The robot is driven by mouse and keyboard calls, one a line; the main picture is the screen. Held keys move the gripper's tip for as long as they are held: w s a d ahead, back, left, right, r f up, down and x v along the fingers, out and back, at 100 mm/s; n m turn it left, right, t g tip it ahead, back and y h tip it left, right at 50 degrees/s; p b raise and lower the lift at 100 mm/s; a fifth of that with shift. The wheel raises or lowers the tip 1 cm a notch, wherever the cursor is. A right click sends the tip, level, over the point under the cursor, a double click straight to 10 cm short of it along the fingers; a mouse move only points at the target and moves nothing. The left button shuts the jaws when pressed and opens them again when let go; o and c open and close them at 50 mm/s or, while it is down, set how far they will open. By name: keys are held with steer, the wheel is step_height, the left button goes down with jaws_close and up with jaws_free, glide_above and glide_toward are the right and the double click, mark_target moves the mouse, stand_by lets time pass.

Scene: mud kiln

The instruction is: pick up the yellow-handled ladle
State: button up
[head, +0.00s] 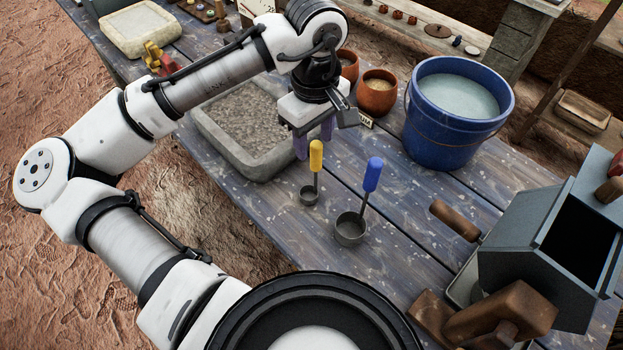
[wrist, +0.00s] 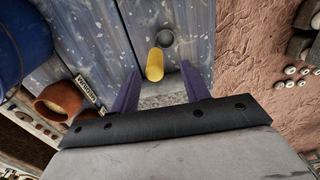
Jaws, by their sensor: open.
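The yellow-handled ladle (head: 316,168) stands on the blue-grey plank table, its handle upright and its small grey cup (head: 309,195) at the bottom. In the wrist view its yellow handle (wrist: 155,64) lies between my fingertips, seen nearly end-on, with the cup (wrist: 165,38) beyond. My gripper (head: 314,142) is open, its two purple fingers on either side of the handle top in the wrist view (wrist: 158,80). I cannot tell whether either finger touches it. A blue-handled ladle (head: 372,175) with a larger cup stands just to the right.
A blue bucket (head: 455,115) of pale liquid stands behind right. A stone tray (head: 225,140) of grey grit lies left of my gripper, and an orange pot (head: 377,95) behind it. A grey metal box (head: 545,240) stands at right. Table between ladles and bucket is clear.

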mark_target(317, 158)
steer(key=shift+w+d+f+p, duration=0.15)
steer(key=shift+f+p, duration=0.2)
steer(key=shift+f, duration=1.3)
steer(key=shift+w+d+f+p, duration=0.15)
steer(key=shift+f+p, duration=0.15)
steer(key=shift+f, duration=1.35)
jaws_close()
